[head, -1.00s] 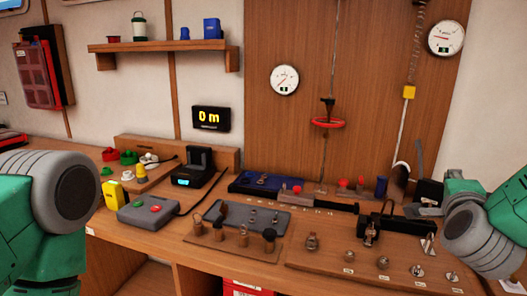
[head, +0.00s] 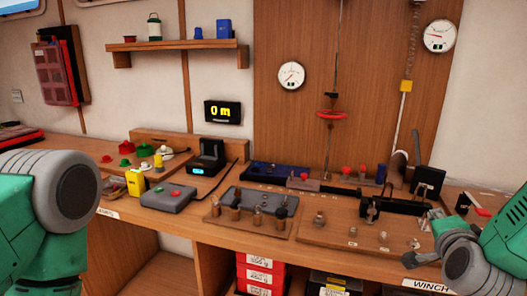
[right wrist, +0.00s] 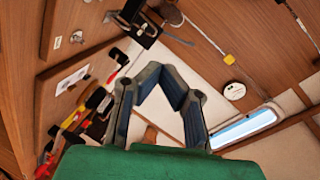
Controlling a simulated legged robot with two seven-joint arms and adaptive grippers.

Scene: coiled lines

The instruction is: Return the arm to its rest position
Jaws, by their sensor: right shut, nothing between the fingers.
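My right arm comes in at the right edge of the head view, green with a grey joint. My right gripper (head: 410,261) shows small and dark at the bench's front edge, left of that joint. The right wrist view shows its two dark fingers (right wrist: 168,80) bent together, with nothing seen between them. Of my left arm, only a green link and a grey joint show at the left edge of the head view; its gripper is out of frame.
The wooden bench (head: 305,252) holds a board of metal fittings (head: 255,202), a grey box with buttons (head: 168,197) and a yellow block (head: 135,182). Red drawers (head: 258,272) stand under the bench. A black device (head: 428,182) stands at the back right.

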